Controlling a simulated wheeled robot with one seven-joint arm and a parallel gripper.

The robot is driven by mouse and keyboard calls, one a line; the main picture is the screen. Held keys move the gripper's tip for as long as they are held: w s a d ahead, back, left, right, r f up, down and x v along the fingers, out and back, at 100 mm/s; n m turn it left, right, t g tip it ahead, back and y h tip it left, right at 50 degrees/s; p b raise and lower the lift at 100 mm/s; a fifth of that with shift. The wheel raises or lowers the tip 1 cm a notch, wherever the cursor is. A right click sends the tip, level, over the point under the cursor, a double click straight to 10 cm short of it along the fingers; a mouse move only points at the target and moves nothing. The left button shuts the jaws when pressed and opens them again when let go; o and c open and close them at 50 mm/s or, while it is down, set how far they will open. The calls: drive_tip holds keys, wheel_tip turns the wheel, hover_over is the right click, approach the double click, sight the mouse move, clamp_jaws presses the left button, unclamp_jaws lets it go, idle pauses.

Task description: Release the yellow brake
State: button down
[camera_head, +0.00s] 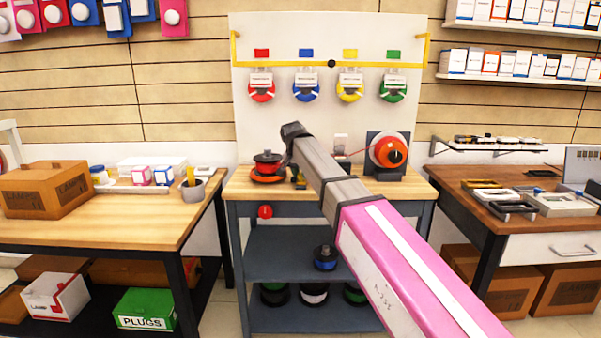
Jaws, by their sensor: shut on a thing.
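My gripper (299,180) is low over the middle workbench, at the end of my grey and pink arm. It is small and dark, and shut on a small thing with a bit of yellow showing. The arm partly hides this, so I cannot tell whether that thing is the yellow brake. A red spool with a dark top (267,162) stands just left of my gripper. An orange and black round dial (390,152) on a dark stand is to the right, with a thin red line running towards it. A yellow round unit (350,88) hangs on the white panel between blue and green ones.
The white panel (270,130) rises behind the middle workbench (240,186), with a yellow bar (290,64) across its top. Spools sit on the lower shelves. A wooden table (120,220) with boxes is at left; a brown desk (460,200) with devices is at right.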

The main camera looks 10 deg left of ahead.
drive_tip(key=c, duration=0.8)
unclamp_jaws()
drive_tip(key=shift+s, duration=0.25)
drive_tip(key=shift+c, duration=0.2)
drive_tip(key=v, duration=1)
drive_tip(key=shift+r, duration=0.4)
drive_tip(key=shift+s+d, duration=0.1)
drive_tip(key=shift+s, duration=0.05)
